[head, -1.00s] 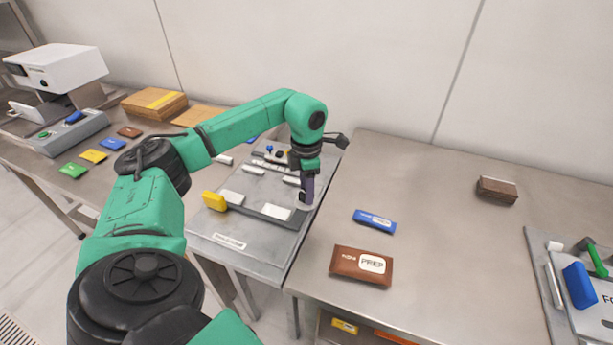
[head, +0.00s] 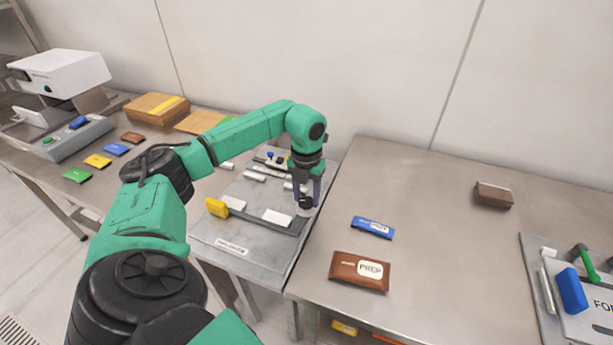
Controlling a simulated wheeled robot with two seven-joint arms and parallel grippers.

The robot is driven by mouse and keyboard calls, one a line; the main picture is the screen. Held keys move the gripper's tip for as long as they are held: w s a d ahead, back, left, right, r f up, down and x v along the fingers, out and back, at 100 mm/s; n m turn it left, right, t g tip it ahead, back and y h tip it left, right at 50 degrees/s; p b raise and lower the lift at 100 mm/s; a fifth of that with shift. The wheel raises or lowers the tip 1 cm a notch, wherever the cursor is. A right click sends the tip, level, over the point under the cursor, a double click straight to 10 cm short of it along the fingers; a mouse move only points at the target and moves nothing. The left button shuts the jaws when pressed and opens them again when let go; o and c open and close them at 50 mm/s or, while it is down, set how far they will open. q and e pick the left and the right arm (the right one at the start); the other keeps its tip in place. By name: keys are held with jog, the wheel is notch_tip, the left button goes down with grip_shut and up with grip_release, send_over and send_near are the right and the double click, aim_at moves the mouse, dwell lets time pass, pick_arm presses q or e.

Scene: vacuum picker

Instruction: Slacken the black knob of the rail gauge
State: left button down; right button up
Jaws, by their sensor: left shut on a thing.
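The rail gauge is a dark rail (head: 262,220) on a grey plate, with a yellow block (head: 216,207) at its left end and white pieces along it. Its black knob (head: 306,202) is at the right end of the rail. My left gripper (head: 306,197) comes down from above at that end, its fingers pointing down, and is shut on the black knob. The fingers cover part of the knob. My right gripper is not in view.
Several white bars and small knobs (head: 270,155) stand at the back of the plate. On the right table lie a blue packet (head: 373,227), a brown PREP packet (head: 359,271) and a brown block (head: 494,194). Coloured packets (head: 97,161) and a cardboard box (head: 156,107) are left.

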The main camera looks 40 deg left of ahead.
aim_at(306, 200)
pick_arm(q)
jog(key=shift+r+n, duration=0.1)
jog(key=shift+n, duration=0.5)
jog(key=shift+c, duration=1.5)
grip_release()
notch_tip(306, 200, up, 14)
jog(key=shift+r, duration=0.25)
